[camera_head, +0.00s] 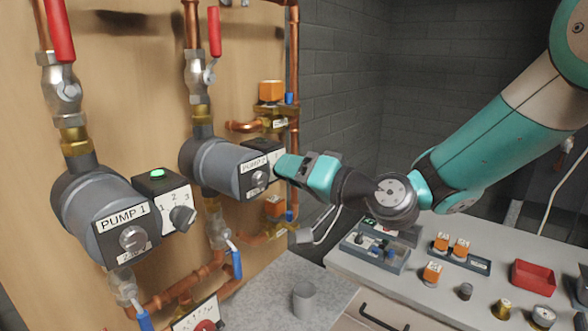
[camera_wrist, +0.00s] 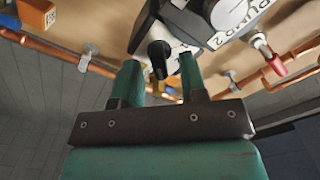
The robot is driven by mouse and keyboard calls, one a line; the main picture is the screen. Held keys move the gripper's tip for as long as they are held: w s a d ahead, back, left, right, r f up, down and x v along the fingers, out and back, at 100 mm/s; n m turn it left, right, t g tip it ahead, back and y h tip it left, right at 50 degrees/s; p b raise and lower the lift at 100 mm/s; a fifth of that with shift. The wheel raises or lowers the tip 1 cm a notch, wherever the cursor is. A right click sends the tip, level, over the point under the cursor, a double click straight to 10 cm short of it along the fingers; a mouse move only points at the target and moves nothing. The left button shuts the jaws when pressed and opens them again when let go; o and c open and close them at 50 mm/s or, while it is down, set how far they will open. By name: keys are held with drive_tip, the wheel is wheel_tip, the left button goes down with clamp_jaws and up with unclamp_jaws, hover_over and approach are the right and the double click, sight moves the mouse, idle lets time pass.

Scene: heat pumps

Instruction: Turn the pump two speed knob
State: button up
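Pump two (camera_head: 212,163) is a grey cylinder labelled PUMP 2 on the wooden board. Its dark control box (camera_head: 264,147) sits at its right, and my gripper (camera_head: 279,166) covers most of the box's front in the head view. In the wrist view the dark speed knob (camera_wrist: 157,54) stands out from the box's white, numbered face. My gripper (camera_wrist: 160,66) is open, with one green finger on each side of the knob. A gap seems to show on both sides; contact is not visible. The knob's setting cannot be read.
Pump one (camera_head: 95,205), with its own knob (camera_head: 183,217), is at the left. Copper pipes and red-handled valves (camera_head: 59,30) run near both pumps. A bench (camera_head: 400,285) at the right holds trays and small parts.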

clamp_jaws()
drive_tip(key=shift+f+b, duration=0.15)
drive_tip(key=shift+b, duration=0.35)
drive_tip(key=n+b, duration=0.8)
drive_tip(key=b, duration=0.7)
drive_tip(key=shift+s+n, duration=0.1)
drive_tip(key=shift+n, duration=0.3)
drive_tip(key=shift+r, duration=0.2)
unclamp_jaws()
